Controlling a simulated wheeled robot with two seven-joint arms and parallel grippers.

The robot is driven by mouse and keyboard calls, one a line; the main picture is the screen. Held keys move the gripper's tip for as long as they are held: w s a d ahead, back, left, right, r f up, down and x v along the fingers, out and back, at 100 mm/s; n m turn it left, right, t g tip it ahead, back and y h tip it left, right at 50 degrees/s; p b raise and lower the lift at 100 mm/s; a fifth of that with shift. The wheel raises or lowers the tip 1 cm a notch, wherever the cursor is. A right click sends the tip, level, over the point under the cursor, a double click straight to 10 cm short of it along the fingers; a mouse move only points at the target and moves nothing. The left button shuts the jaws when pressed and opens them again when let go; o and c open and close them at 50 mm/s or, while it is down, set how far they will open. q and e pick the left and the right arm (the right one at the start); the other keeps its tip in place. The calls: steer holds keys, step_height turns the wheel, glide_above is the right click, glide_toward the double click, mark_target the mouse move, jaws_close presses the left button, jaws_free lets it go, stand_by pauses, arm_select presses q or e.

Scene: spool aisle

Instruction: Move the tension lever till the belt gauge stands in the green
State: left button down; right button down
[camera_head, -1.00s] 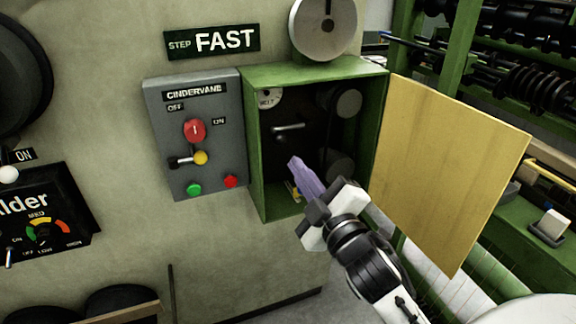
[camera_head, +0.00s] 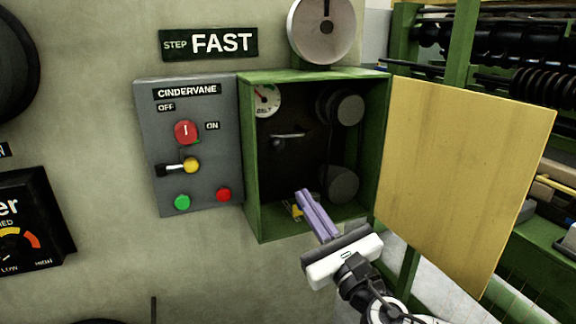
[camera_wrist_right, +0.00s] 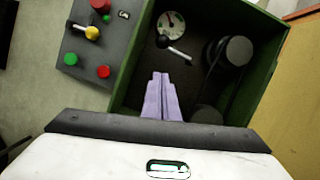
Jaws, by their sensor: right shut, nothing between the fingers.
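The tension lever (camera_head: 292,136), a short silver bar on a dark hub, stands near level inside the open green box; it also shows in the right wrist view (camera_wrist_right: 178,50). The white belt gauge (camera_head: 265,100) is above and left of it, its red needle pointing up and left; it also shows in the right wrist view (camera_wrist_right: 172,24). I cannot make out its green band. My right gripper (camera_head: 303,194) is shut and empty, its purple fingers (camera_wrist_right: 160,80) at the lower front of the box, below the lever and apart from it. My left gripper is out of view.
The yellow door (camera_head: 460,180) is swung open on the right. Belt pulleys (camera_head: 342,183) sit at the right inside the box. A grey switch panel (camera_head: 190,150) adjoins its left side. A small yellow thing (camera_head: 293,210) lies low in the box by my fingers.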

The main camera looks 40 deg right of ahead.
steer(key=w+r+p, duration=0.1)
steer(key=w+r, duration=0.4)
steer(key=w, duration=0.2)
steer(key=shift+d+p, duration=0.25)
steer(key=shift+p, duration=0.15)
steer(key=shift+w, duration=0.1)
